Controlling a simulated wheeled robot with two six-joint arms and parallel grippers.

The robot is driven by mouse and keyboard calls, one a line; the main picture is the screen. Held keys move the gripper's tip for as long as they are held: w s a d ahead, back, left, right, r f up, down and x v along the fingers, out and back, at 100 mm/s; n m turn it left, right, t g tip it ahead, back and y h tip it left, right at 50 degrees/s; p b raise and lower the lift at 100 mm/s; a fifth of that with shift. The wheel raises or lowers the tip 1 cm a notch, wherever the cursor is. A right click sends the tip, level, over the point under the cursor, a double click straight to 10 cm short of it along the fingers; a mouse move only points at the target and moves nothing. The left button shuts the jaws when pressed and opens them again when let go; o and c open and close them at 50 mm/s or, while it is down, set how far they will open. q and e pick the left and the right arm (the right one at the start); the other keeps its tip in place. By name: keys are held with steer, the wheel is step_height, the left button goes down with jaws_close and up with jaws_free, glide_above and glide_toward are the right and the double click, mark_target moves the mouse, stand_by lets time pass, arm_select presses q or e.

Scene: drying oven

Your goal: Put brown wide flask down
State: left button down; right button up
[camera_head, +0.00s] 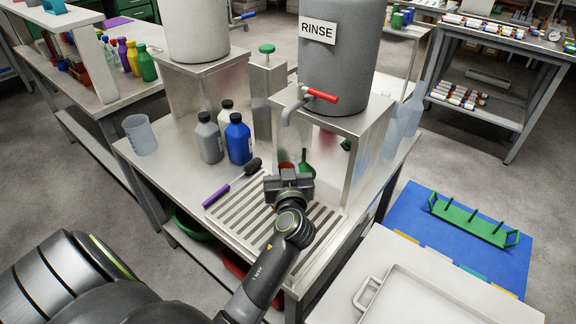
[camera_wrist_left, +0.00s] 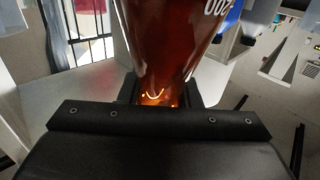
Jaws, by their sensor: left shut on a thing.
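The brown wide flask (camera_wrist_left: 172,40) fills the upper middle of the left wrist view, brown glass with white marking near its upper right. My left gripper (camera_wrist_left: 158,98) is shut on its narrow lower part in that view. In the head view my left gripper (camera_head: 289,180) is over the slotted drain area of the metal bench. Only a small reddish-brown part of the flask (camera_head: 286,166) shows behind it; the rest is hidden. I cannot tell whether the flask touches the bench. My right gripper is not in view.
A grey RINSE tank (camera_head: 340,70) with a red-handled tap (camera_head: 318,94) stands on a metal stand behind. A green funnel (camera_head: 306,170) is close right of the gripper. Blue (camera_head: 238,140) and grey bottles (camera_head: 209,140) and a purple-handled brush (camera_head: 228,186) are left. Drain slats (camera_head: 250,216) are bare.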

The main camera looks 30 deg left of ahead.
arm_select(q)
steer(key=shift+s+r, duration=0.1)
steer(key=shift+d+b, duration=0.1)
steer(key=shift+b, duration=0.2)
steer(key=c, duration=1.1)
jaws_free()
steer(key=shift+f, duration=0.2)
steer(key=shift+o, duration=0.2)
steer(key=shift+r, duration=0.15)
